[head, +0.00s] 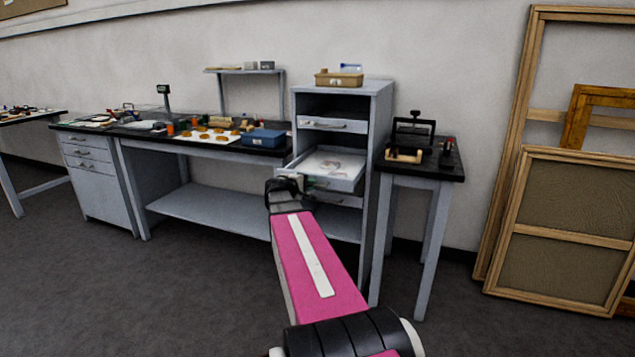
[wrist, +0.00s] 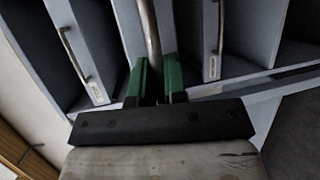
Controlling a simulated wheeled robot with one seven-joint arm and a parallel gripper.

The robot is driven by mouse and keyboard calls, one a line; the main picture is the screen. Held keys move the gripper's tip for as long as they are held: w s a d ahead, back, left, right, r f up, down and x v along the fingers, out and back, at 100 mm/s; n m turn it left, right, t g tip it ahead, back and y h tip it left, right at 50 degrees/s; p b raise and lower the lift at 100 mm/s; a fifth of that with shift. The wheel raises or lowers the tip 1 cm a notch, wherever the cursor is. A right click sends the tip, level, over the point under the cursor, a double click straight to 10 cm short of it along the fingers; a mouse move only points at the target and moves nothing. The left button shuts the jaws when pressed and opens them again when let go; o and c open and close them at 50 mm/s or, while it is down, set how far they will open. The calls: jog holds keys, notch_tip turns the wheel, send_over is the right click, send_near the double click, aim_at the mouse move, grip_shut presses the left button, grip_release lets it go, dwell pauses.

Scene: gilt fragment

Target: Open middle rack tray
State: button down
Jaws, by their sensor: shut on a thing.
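The grey rack (head: 382,110) stands at the centre right. Its middle tray (head: 345,180) is pulled well out toward me, and pale sheets with reddish marks lie in it. My gripper (head: 298,181) is at the front of this tray. In the wrist view the green fingers of my gripper (wrist: 158,75) are closed around a round metal handle bar (wrist: 150,32). The top tray (head: 335,125) is shut in the rack. A lower tray (head: 345,199) shows partly below the middle one. My arm and gripper hide part of the tray's front.
A tan box (head: 339,79) sits on the rack. To the right stands a small table with a black press (head: 412,130). To the left is a long bench with a blue box (head: 263,138). Wooden frames (head: 560,230) lean at the right wall. The floor ahead is clear.

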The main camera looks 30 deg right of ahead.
jog(key=s+a, duration=0.5)
jog(key=a, duration=0.1)
jog(key=shift+s, duration=0.15)
jog(key=c, duration=1.5)
grip_release()
jog(key=shift+o, duration=0.3)
jog(key=shift+a, duration=0.1)
jog(key=v, duration=1)
jog(key=shift+a, duration=0.25)
jog(key=shift+s, duration=0.15)
